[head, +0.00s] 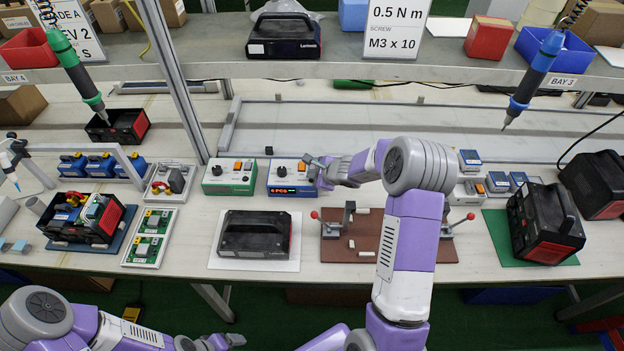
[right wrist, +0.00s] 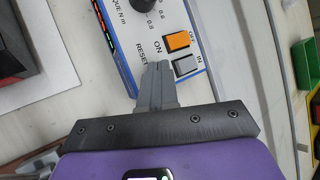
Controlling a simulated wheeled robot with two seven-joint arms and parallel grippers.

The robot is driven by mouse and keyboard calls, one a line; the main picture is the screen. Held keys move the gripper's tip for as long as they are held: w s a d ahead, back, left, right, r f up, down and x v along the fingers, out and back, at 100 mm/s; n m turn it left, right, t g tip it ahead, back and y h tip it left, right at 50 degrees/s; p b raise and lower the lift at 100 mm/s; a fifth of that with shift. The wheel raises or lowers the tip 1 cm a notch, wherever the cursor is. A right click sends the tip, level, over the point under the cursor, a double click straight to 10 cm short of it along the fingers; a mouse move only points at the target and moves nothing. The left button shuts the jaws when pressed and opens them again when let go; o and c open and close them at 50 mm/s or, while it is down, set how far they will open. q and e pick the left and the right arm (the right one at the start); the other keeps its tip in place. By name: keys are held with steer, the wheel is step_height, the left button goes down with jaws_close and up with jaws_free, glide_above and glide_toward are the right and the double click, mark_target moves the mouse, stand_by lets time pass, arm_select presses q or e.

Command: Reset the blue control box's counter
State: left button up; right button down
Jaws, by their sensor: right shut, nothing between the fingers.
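The blue control box (head: 292,190) stands at the middle of the bench, with a light front panel, a black knob and a lit display in the head view. In the right wrist view, its panel (right wrist: 160,38) shows an orange switch (right wrist: 179,40), a grey switch (right wrist: 186,66) and the word RESET. My right gripper (head: 311,170) is at the box's right side; its shut, empty fingertips (right wrist: 157,72) are at the panel beside RESET. They hide whatever lies under them, and I cannot tell whether they touch. My left gripper (head: 232,341) is low at the front left, away from the box.
A similar green control box (head: 230,188) stands just left of the blue one. A black device (head: 255,238) lies on a white mat in front, and a brown fixture board (head: 345,247) sits under my right arm. Two screwdrivers hang at the sides.

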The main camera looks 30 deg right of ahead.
steer(key=shift+f, duration=0.15)
stand_by(0.3)
steer(key=shift+r+p, duration=0.5)
steer(key=shift+r, duration=0.3)
steer(key=shift+r+p, duration=2.1)
steer(key=shift+r, duration=0.45)
